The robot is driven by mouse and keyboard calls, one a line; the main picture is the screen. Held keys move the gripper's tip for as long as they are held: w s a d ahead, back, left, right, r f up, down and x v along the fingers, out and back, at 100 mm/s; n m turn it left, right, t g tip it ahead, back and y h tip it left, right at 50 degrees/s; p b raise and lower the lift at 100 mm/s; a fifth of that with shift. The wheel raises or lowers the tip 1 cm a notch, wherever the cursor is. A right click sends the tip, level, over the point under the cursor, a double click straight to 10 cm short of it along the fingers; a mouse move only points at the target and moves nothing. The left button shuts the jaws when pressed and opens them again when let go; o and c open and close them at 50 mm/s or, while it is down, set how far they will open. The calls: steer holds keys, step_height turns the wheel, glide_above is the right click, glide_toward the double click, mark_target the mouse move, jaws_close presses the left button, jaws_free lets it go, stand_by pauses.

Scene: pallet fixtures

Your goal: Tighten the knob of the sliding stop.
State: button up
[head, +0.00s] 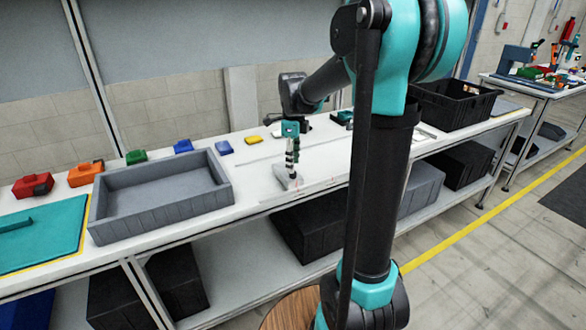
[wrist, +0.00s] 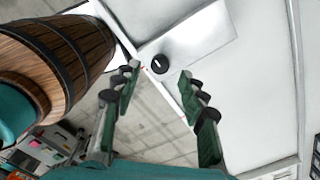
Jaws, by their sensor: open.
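The knob (wrist: 160,63) is round and black with a white line across its top, seen in the wrist view. It sits on a pale flat plate (wrist: 205,38), which I take to be part of the sliding stop. My gripper (wrist: 158,82) is open, with one finger on each side of the knob in the picture. Nothing is between the fingers, and I cannot tell how far the tips are above the knob. In the head view my gripper (head: 292,168) points down over the front of the white bench, and it hides the knob there.
On the white bench (head: 240,200), a grey tray (head: 105,227) stands left of my gripper, with several coloured blocks behind it. A black crate (head: 450,104) stands at the right. Dark bins (head: 300,235) fill part of the lower shelf. The bench around the gripper looks mostly clear.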

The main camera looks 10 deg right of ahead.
step_height(320, 180, up, 9)
steer(key=shift+f, duration=0.15)
stand_by(0.4)
